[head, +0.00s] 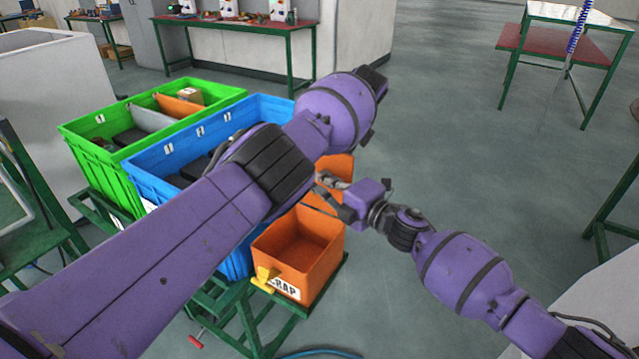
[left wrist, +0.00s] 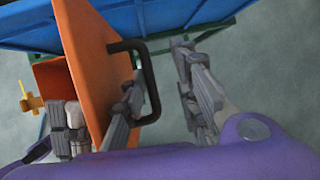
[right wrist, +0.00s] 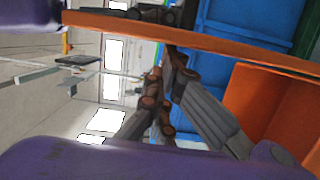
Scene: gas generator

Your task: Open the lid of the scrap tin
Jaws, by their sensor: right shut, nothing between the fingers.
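The orange scrap tin (head: 300,245) has its label and a yellow catch on the front. Its inside is visible in the head view. Its lid (head: 335,168) stands raised, partly hidden behind my left arm. In the left wrist view the lid (left wrist: 92,60) is edge-on with a black handle (left wrist: 150,80). My left gripper (left wrist: 160,75) is open there, its fingers either side of the handle; the head view hides it. My right gripper (head: 326,183) is shut and empty on the tin side of the lid. In the right wrist view its fingertips (right wrist: 170,60) are close to the lid's edge; contact is unclear.
A blue crate (head: 150,180) and a green crate (head: 75,140) stand behind and left of the tin on a green stand (head: 255,335). My left arm crosses above them. Open floor (head: 450,130) lies to the right. A workbench (head: 235,22) is farther back.

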